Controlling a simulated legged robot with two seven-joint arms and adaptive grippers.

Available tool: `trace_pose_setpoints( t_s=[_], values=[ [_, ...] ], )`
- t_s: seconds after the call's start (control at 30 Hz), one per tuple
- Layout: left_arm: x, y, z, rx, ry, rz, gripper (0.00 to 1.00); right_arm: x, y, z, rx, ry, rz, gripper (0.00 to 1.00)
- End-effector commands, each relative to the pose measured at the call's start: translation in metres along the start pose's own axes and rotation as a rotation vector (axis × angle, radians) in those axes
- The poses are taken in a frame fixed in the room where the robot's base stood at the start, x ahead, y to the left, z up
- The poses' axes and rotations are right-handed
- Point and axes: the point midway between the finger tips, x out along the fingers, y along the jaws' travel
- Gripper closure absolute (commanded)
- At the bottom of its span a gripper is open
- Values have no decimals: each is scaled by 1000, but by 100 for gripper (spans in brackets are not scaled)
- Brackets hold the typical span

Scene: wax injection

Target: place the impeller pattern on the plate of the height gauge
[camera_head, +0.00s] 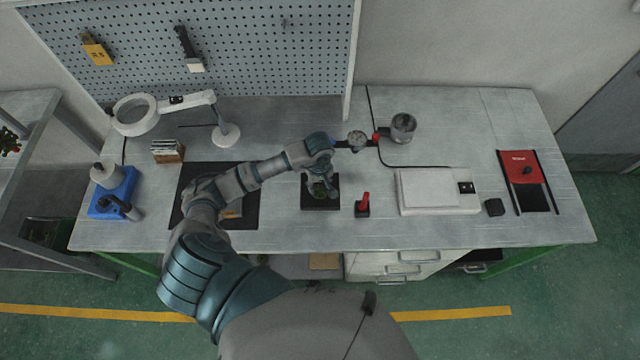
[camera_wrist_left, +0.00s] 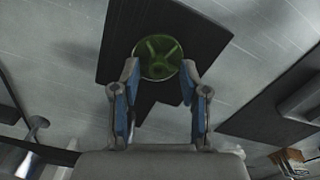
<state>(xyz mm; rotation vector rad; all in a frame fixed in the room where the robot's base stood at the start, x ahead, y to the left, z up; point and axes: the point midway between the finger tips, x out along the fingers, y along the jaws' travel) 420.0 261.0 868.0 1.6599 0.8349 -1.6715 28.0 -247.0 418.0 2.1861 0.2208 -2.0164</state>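The green impeller pattern (camera_head: 319,190) is at a small black square plate (camera_head: 320,206) in the middle of the bench. I cannot tell whether it rests on the plate or hangs just above it. My left gripper (camera_head: 321,183) points down over it. In the left wrist view, the round, spoked impeller (camera_wrist_left: 159,57) shows between the two fingertips (camera_wrist_left: 159,70), close to both. Whether the fingers press on it is not clear. A dial gauge (camera_head: 357,140) stands behind and right of the plate, partly hidden by my arm. My right gripper is not in view.
A small black stand with a red handle (camera_head: 363,204) is right of the plate. A white box device (camera_head: 438,191) stands further right. A grey cup (camera_head: 403,127) is behind. A black mat (camera_head: 247,211) lies left, under my arm. Bench front is clear.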

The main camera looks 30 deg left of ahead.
Motion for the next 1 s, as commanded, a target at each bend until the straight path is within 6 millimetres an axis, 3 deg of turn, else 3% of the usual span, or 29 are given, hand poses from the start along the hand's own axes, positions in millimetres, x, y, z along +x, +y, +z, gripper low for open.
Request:
trace_pose_setpoints(
  t_s=[0.27,0.7,1.0],
  values=[
    [-8,1,-1,0,2,2,56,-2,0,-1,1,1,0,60],
    [-99,1,-1,1,3,3,56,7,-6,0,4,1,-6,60],
    [-123,0,0,0,1,0,56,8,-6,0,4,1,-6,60]
  ],
)
